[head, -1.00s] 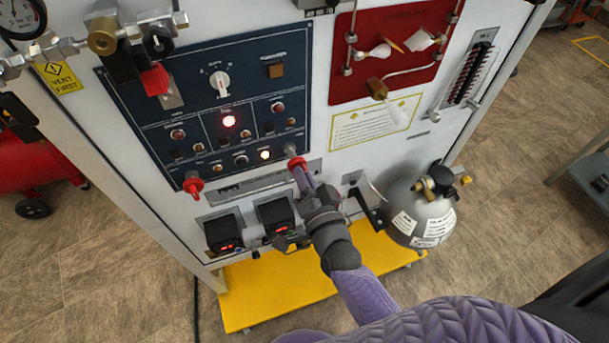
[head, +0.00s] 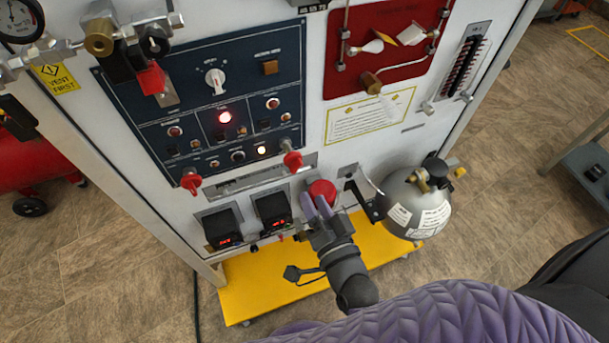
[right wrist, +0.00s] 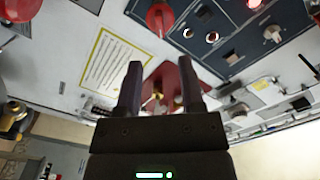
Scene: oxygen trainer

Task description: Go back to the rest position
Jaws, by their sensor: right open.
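My right gripper (head: 317,206) is low in front of the trainer's white front panel (head: 330,165), with its two fingers apart and nothing between them. In the head view the fingers overlap the lower edge of a round red button (head: 322,190); I cannot tell the gap between them. In the right wrist view the open fingers (right wrist: 161,75) point toward the panel. My left gripper is not in view.
Two red-capped parts stick out below the blue control panel (head: 215,90), one at left (head: 191,181) and one at right (head: 292,160). A grey tank (head: 416,205) hangs right of my gripper. A yellow base (head: 250,290) lies below.

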